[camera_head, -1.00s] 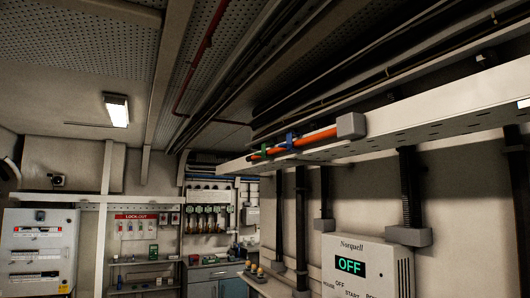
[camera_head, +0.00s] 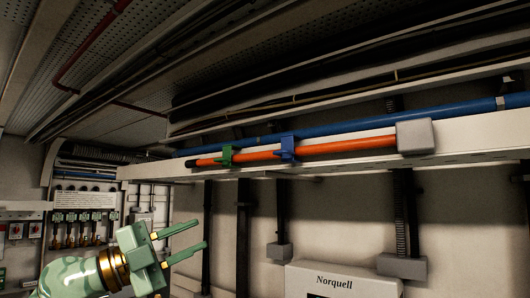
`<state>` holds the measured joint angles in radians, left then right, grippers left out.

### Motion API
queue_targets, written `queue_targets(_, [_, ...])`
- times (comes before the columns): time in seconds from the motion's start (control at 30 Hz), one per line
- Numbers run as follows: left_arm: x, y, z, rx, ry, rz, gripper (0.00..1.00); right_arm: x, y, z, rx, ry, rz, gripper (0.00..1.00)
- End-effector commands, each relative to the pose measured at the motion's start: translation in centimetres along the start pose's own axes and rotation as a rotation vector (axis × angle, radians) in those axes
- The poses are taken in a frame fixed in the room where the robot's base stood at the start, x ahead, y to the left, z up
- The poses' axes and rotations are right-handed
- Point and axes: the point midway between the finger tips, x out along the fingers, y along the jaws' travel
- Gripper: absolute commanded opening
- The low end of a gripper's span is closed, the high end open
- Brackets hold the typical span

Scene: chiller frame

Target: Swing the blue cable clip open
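The blue cable clip (camera_head: 287,149) sits around the orange cable (camera_head: 340,146) on the side of the long pale beam. I cannot tell from here whether its latch is closed. A green clip (camera_head: 226,154) holds the same cable to its left, near the cable's dark end. My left gripper (camera_head: 204,235) is pale green, below and left of the clips, clearly apart from them. Its two fingers are spread, with nothing between them. My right gripper is not in view.
The pale beam (camera_head: 468,139) runs across the view, with a grey box (camera_head: 415,136) at the cable's right end. A blue pipe (camera_head: 369,123) runs just behind the cable. Dark uprights hang below. A white Norquell unit (camera_head: 340,280) is at the bottom.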

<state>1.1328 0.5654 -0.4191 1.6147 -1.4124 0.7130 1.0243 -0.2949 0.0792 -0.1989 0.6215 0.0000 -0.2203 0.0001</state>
Motion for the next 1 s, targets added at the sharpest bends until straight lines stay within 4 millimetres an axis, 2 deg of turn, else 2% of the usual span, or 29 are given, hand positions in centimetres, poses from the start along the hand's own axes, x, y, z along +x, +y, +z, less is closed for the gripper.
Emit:
queue_targets(0.03, [0.6, -3.6, -3.3, 0.089, 0.022, 0.057, 0.28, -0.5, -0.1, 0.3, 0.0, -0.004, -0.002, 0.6])
queue_targets(0.1, [0.8, -6.7, -6.6, 0.174, 0.017, 0.131, 0.28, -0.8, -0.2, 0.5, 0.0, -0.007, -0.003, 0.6])
queue_targets(0.2, [0.5, -9.6, -9.7, 0.253, -0.017, 0.194, 0.28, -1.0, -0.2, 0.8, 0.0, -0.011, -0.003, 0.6])
queue_targets(0.3, [0.3, -10.9, -11.0, 0.29, -0.048, 0.221, 0.28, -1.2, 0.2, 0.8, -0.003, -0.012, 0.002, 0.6])
queue_targets(0.47, [1.6, -11.1, -11.3, 0.299, -0.059, 0.229, 0.28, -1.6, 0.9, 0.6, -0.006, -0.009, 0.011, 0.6])
queue_targets(0.57, [3.7, -10.8, -11.2, 0.297, -0.056, 0.228, 0.28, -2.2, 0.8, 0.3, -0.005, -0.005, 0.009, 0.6])
queue_targets(0.8, [9.8, -9.6, -10.7, 0.295, -0.055, 0.227, 0.28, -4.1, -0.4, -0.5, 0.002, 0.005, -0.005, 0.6])
queue_targets(1.0, [13.8, -8.6, -10.3, 0.297, -0.056, 0.227, 0.28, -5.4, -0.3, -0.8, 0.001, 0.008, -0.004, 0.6])
